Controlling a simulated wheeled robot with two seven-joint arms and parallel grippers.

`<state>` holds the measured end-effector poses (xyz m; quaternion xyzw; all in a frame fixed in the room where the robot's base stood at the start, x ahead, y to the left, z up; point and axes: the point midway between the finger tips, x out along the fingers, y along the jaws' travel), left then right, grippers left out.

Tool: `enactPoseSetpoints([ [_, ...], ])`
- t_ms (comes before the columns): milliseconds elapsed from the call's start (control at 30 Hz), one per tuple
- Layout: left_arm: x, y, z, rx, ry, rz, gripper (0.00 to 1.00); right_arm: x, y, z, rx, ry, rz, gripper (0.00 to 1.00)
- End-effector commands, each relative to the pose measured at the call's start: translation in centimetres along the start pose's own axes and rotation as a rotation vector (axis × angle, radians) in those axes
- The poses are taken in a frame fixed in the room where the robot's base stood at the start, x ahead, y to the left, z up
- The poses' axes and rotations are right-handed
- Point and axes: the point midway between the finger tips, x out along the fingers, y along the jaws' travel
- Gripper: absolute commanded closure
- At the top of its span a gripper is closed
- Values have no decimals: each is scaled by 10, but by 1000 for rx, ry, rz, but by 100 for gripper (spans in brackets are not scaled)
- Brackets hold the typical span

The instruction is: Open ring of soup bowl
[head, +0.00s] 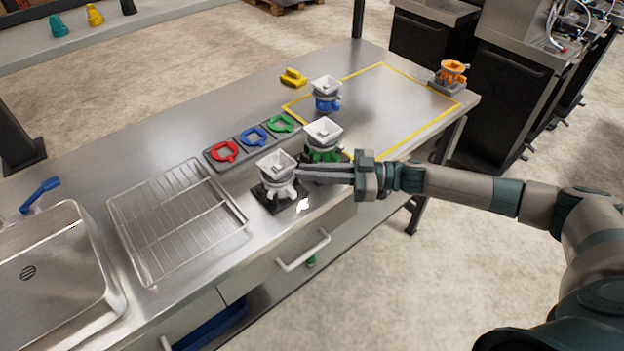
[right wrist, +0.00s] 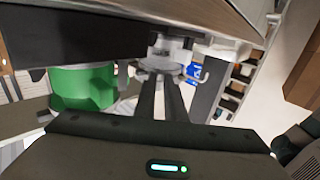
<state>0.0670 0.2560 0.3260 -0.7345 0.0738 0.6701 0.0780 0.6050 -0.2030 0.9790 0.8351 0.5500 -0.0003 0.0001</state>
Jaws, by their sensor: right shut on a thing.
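A white square-mouthed soup bowl (head: 277,162) with a grey ring (head: 276,190) beneath it stands upright on a black base plate near the front edge of the steel counter. My right gripper (head: 299,173) reaches in from the right, at the ring's right side. Its fingers are close together on a part of the ring; they hide the exact contact. In the right wrist view the two fingers (right wrist: 166,92) point at the grey ring (right wrist: 165,62). My left gripper is not in view.
A white-topped green unit (head: 323,136) stands close behind my right fingers; a blue one (head: 326,94) is farther back. Red (head: 223,152), blue and green rings lie in a tray row. A wire rack (head: 175,220) and sink are left. The yellow-outlined area (head: 390,105) is mostly clear.

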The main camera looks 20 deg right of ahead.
Motion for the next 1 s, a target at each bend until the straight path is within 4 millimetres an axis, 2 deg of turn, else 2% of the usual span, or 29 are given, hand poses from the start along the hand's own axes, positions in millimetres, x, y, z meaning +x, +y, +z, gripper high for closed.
enactPoseSetpoints([
  [200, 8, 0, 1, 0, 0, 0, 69, 1, 6, 0, -1, 1, -62, 100],
  [767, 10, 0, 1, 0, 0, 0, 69, 1, 7, 0, 0, 1, -87, 100],
  [800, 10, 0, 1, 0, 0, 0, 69, 1, 7, 0, 0, 1, -87, 83],
  [867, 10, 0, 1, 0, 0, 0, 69, 1, 7, 0, 0, 1, -87, 70],
  [1000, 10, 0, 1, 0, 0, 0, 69, 1, 7, 0, 0, 1, -86, 70],
])
